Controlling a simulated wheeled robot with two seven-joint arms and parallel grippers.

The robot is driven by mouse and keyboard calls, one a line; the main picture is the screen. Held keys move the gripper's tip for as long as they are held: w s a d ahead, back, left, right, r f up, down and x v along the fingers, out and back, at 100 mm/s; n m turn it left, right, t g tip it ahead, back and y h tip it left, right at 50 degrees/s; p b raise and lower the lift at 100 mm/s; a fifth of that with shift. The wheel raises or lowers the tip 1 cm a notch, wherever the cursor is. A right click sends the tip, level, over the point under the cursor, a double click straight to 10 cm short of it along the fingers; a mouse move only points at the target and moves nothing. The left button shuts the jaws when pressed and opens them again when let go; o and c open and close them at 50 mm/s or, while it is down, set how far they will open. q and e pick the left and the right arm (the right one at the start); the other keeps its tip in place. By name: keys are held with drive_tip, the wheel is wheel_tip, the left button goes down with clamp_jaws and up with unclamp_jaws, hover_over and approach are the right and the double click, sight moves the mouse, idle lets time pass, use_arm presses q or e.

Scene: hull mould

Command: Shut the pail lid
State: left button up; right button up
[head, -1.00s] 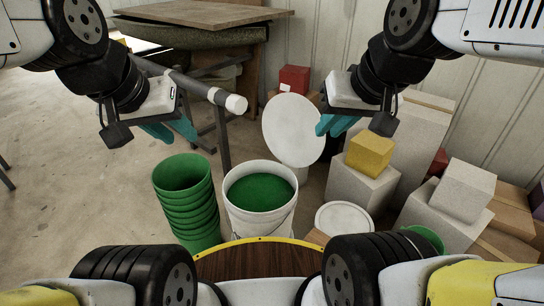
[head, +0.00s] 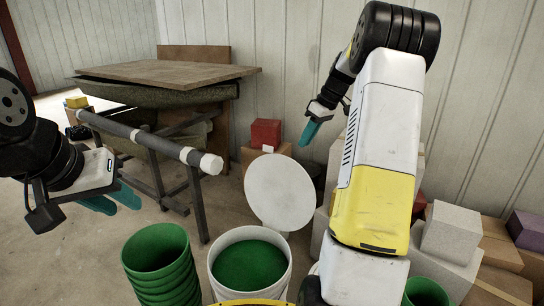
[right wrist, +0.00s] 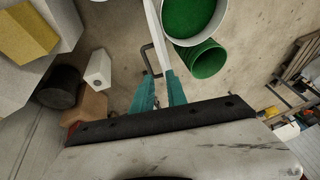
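The white pail (head: 213,268) stands at the bottom centre of the head view with green contents inside. Its round white lid (head: 280,190) stands tilted up behind it, clear of the opening. In the right wrist view the lid (right wrist: 155,28) shows nearly edge-on, with a dark handle-like loop (right wrist: 146,62) beside it. My right gripper (head: 310,130) is above and behind the lid's upper right edge. In the right wrist view its teal fingers (right wrist: 158,76) are apart, near the lid's end; contact cannot be told. My left gripper (head: 122,204) is open and empty, left of the pail.
A stack of green buckets (head: 160,265) stands left of the pail. Boxes, including a red one (head: 266,133) and a pale one (head: 452,232), line the wall.

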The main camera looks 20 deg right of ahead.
drive_tip(key=shift+n, duration=0.3)
drive_tip(key=w+f, duration=0.1)
drive_tip(key=f, duration=0.2)
drive_tip(key=w+a+f, duration=0.1)
drive_tip(key=f, duration=0.2)
drive_tip(key=w+f, duration=0.2)
drive_tip(key=f, duration=0.1)
drive_tip(key=shift+a+f, duration=0.15)
drive_tip(key=shift+f, duration=0.25)
clamp_jaws()
idle(0.8)
